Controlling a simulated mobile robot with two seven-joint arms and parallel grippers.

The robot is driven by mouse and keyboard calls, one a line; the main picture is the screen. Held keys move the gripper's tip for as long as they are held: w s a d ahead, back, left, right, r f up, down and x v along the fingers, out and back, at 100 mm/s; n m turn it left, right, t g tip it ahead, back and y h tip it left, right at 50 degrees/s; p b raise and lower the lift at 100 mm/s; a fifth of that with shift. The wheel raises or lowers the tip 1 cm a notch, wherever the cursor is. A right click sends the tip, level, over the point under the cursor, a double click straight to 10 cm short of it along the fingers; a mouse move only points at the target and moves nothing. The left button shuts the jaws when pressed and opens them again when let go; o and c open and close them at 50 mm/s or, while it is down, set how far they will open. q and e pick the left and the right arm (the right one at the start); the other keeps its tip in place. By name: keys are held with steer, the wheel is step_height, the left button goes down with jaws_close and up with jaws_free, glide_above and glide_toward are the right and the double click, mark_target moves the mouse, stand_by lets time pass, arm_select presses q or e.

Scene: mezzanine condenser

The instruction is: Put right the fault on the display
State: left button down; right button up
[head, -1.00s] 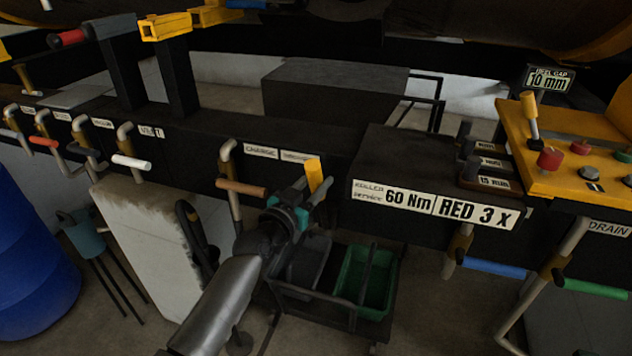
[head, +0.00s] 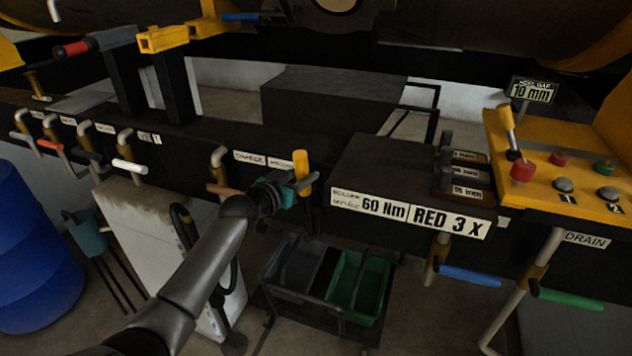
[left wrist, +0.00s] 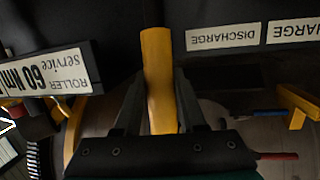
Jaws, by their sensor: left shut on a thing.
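I see no fault message. My right gripper is out of view.
A brown-handled lever (head: 221,189) is close left of my gripper. Blue (head: 468,275) and green (head: 566,297) handles jut out at right. A yellow control panel (head: 535,150) has knobs and buttons. A cart with green bin (head: 358,287) stands below; a blue barrel (head: 35,250) is left.

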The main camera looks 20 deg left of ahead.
arm_select(q)
steer(key=shift+w+d+r+g+p, duration=0.3)
steer(key=shift+w+r+g+p, duration=0.1)
steer(key=shift+w, duration=0.25)
steer(key=w, duration=0.1)
steer(key=g, duration=0.1)
steer(key=w, duration=0.1)
steer(key=shift+w+a+f, duration=0.15)
steer(key=shift+w+a, duration=0.1)
steer(key=shift+w, duration=0.05)
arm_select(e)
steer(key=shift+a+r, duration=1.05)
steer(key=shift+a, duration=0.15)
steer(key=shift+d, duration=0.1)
arm_select(q)
steer(key=c, duration=0.9)
jaws_free()
steer(key=o, duration=0.4)
steer(key=shift+w+g, duration=0.15)
steer(key=shift+g, duration=0.15)
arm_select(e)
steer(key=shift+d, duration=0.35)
